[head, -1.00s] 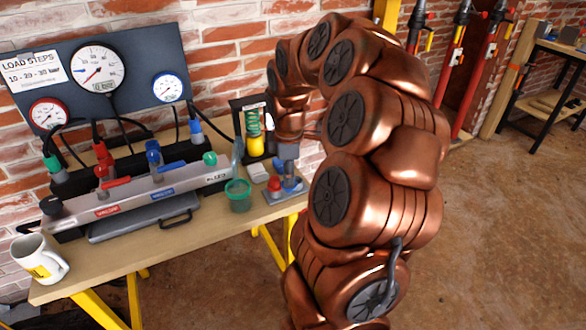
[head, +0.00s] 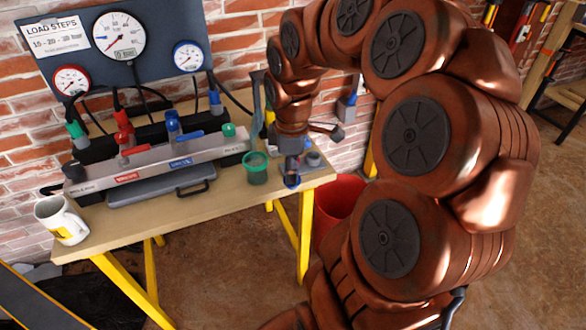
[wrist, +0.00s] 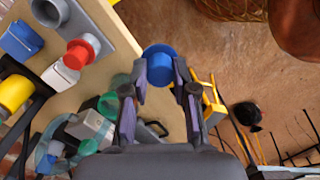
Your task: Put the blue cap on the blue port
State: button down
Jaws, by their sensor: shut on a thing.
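My gripper (head: 291,170) is at the right end of the bench, pointing down. In the wrist view its two fingers (wrist: 160,80) are closed around the blue cap (wrist: 160,64), a round blue piece with a wider rim. The cap also shows below the gripper in the head view (head: 292,181), near the bench's front edge. The long grey manifold (head: 100,180) lies to the left, with a red label and a blue label (head: 181,162). A blue fitting (head: 172,122) with a blue lever stands above the blue label. I cannot clearly make out the blue port's opening.
A green cup (head: 256,172) stands between manifold and gripper. A grey tray (head: 318,166) lies by the gripper; a red cap (wrist: 82,52) shows in the wrist view. A white mug (head: 62,222) stands at left. A gauge panel (head: 150,60) rises behind. A red bin (head: 338,205) stands beside the bench.

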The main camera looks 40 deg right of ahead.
jog(key=shift+r+p, duration=1.35)
jog(key=shift+r, duration=2)
